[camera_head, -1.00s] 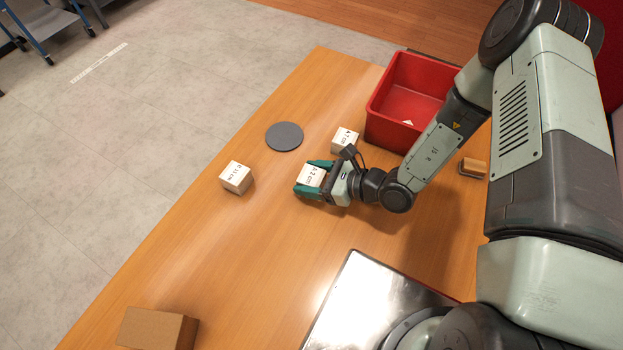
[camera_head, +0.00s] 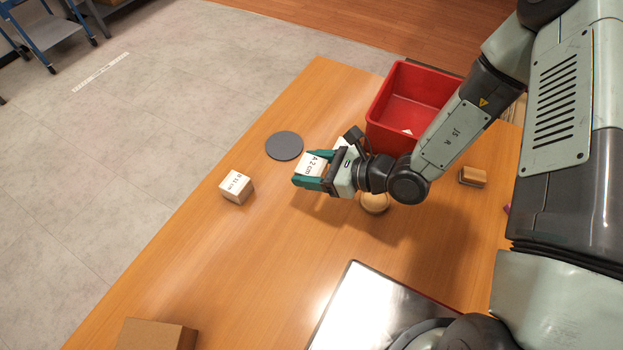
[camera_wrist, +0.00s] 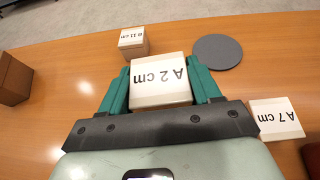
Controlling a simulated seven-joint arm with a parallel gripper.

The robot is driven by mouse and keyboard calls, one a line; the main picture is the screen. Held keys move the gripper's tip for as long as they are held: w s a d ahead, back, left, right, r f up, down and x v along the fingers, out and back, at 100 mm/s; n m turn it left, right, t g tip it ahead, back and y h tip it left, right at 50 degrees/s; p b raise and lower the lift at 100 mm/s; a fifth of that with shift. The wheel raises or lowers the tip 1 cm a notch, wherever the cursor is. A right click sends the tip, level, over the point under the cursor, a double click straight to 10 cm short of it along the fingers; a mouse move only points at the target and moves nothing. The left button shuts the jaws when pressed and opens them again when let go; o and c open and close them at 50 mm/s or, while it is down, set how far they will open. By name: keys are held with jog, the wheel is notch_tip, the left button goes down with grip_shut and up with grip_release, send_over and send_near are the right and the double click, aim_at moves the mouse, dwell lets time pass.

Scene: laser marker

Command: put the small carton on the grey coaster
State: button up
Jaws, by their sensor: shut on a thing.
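A small white carton (camera_head: 309,164) marked "A 2 cm" is held between the teal fingers of my gripper (camera_head: 301,170), which is shut on its two sides. In the wrist view the carton (camera_wrist: 160,80) sits between both fingers, label facing the camera. It appears raised off the table. The grey coaster (camera_head: 284,146), a flat round disc, lies bare on the table just beyond and to the left of the carton. In the wrist view the coaster (camera_wrist: 217,51) is beyond the right finger.
A white box (camera_head: 236,186) lies left of my gripper. Another, marked "A 7 cm" (camera_wrist: 276,118), is mostly hidden behind my gripper in the head view. A red bin (camera_head: 395,125), round wooden thing (camera_head: 375,203), small brown block (camera_head: 473,176) and brown box (camera_head: 155,335) are around.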

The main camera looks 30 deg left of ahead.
jog(key=shift+w+a+r, duration=0.25)
jog(key=shift+r, duration=0.2)
jog(key=shift+w+a+r, duration=0.2)
jog(key=shift+a+r, duration=0.05)
jog(key=shift+r, duration=0.15)
jog(key=w+a+r+m+t, duration=0.1)
jog(key=w+a, duration=0.8)
jog(key=a, duration=0.4)
send_over(284, 145)
notch_tip(284, 145, down, 5)
jog(key=shift+f, duration=2.3)
jog(key=shift+f, duration=0.1)
jog(key=o, duration=1.1)
